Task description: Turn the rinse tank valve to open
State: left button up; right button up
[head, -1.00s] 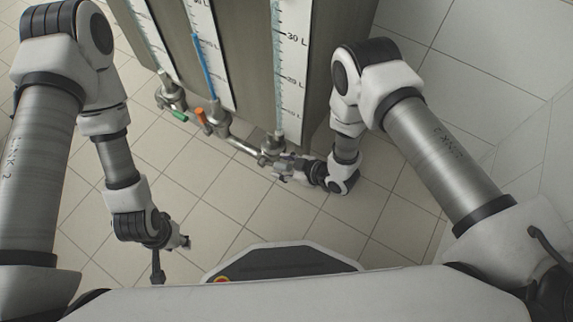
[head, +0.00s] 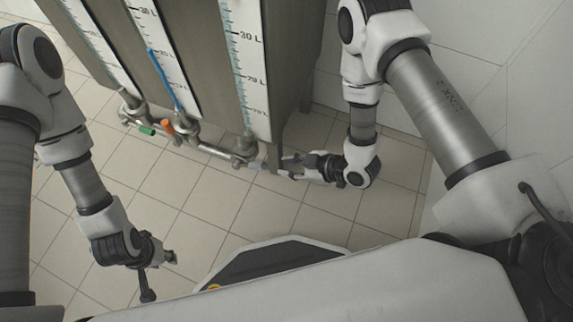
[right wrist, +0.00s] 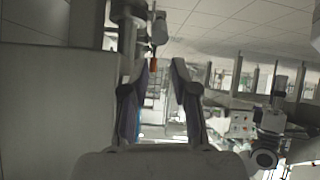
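Three valves sit on a pipe at the foot of the gauged tanks: one with a green handle (head: 146,130), one with an orange handle (head: 167,126), and a right-hand valve (head: 243,150). No label shows which tank is for rinse. My right gripper (head: 284,167) is open, just right of the right-hand valve and apart from its body; its fingers point left. In the right wrist view the gripper (right wrist: 163,66) has an empty gap, with an orange handle (right wrist: 154,64) beyond it. The right-hand valve's handle setting is unclear. My left gripper (head: 160,276) hangs open and empty at lower left.
The steel tank cabinet (head: 296,60) stands behind the valves, with its corner near my right gripper. The tiled floor (head: 215,195) is clear between my arms.

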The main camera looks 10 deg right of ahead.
jog(key=shift+m, duration=0.9)
grip_shut()
jog(key=m+t+y+b, duration=0.1)
jog(key=m+y+b, duration=0.2)
jog(key=m+b, duration=2.1)
send_near(249, 166)
jog(key=shift+w+a+f+m+p, duration=0.4)
jog(key=shift+f+m+p, duration=0.35)
jog(key=shift+m+p, duration=0.9)
jog(key=shift+w+a+f+m+p, duration=0.4)
jog(key=shift+f+m+p, duration=0.4)
jog(key=shift+m+p, duration=0.85)
jog(key=shift+w+a+f+m+p, duration=0.3)
jog(key=shift+w+f+m+p, duration=0.35)
jog(key=shift+m+p, duration=1)
